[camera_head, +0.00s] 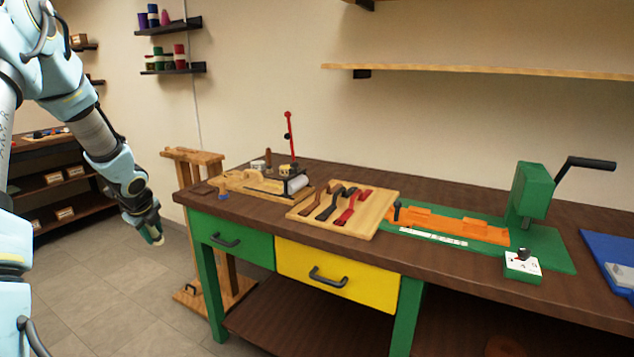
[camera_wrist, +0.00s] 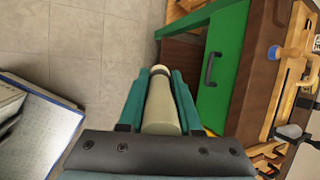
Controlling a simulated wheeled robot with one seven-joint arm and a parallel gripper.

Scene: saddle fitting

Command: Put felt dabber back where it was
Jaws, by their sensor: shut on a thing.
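My gripper (camera_head: 152,232) hangs over the floor, left of the bench and apart from it. In the wrist view its teal fingers (camera_wrist: 162,95) are shut on a pale, cream cylinder with a rounded end, which seems to be the felt dabber (camera_wrist: 161,108). The dabber's pale end (camera_head: 158,241) shows small below the fingers in the head view. The wooden board (camera_head: 240,184) at the bench's left end carries a white roller, small pots and a red upright rod. Where the dabber stood before cannot be told.
The bench (camera_head: 350,247) has a green drawer (camera_head: 232,240) and a yellow drawer (camera_head: 337,276). A wooden stand (camera_head: 187,170) is behind its left end. A tool board (camera_head: 364,219) with straps and a green press (camera_head: 530,190) fill the bench further right. Open floor lies left.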

